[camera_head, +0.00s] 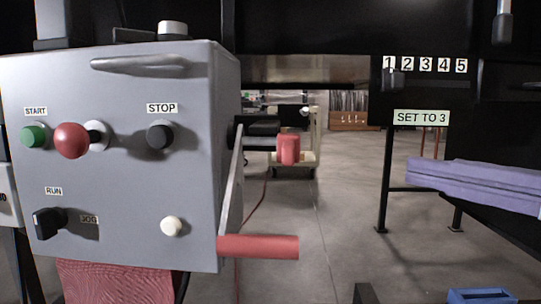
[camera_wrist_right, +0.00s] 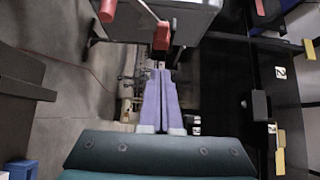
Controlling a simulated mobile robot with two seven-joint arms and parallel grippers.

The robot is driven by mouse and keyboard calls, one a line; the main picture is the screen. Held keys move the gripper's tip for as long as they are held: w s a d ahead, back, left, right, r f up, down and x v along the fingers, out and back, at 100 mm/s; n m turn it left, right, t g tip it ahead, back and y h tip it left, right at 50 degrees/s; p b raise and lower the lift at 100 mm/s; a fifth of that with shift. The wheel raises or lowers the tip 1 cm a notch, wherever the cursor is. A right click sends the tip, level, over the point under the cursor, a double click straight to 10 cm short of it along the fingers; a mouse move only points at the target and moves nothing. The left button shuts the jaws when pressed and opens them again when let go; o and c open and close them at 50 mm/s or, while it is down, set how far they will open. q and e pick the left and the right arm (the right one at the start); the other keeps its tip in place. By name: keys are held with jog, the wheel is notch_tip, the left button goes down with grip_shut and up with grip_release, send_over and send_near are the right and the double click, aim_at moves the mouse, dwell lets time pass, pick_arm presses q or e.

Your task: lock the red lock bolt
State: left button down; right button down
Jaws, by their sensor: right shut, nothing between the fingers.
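A small red block-like piece (camera_head: 288,149), apparently the red lock bolt, sticks out beside the right side of the grey control box (camera_head: 120,220). The same red piece (camera_wrist_right: 162,38) shows in the right wrist view, just beyond my fingertips. My right gripper (camera_head: 410,172) comes in from the right with long purple fingers pressed together and empty. Its tips (camera_wrist_right: 160,68) point at the red piece; in the head view a clear gap lies between them. My left gripper is in neither view.
A crank with a red handle (camera_head: 258,247) hangs from the box's right side, below the red piece. A red ball knob (camera_head: 71,140) stands at the box's front. A black frame with numbers 1 to 5 (camera_head: 425,64) and a "SET TO 3" sign (camera_head: 421,117) stands at right.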

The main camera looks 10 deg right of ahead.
aim_at(289, 158)
jog(key=w+a, duration=0.7)
jog(key=w, duration=0.1)
jog(key=shift+a, duration=0.3)
jog(key=a+p, duration=0.1)
jog(key=a, duration=0.1)
jog(key=shift+w+a+r+p, duration=0.15)
jog(key=shift+w+a+p, duration=0.2)
jog(key=shift+p, duration=0.05)
jog(key=shift+a, duration=0.15)
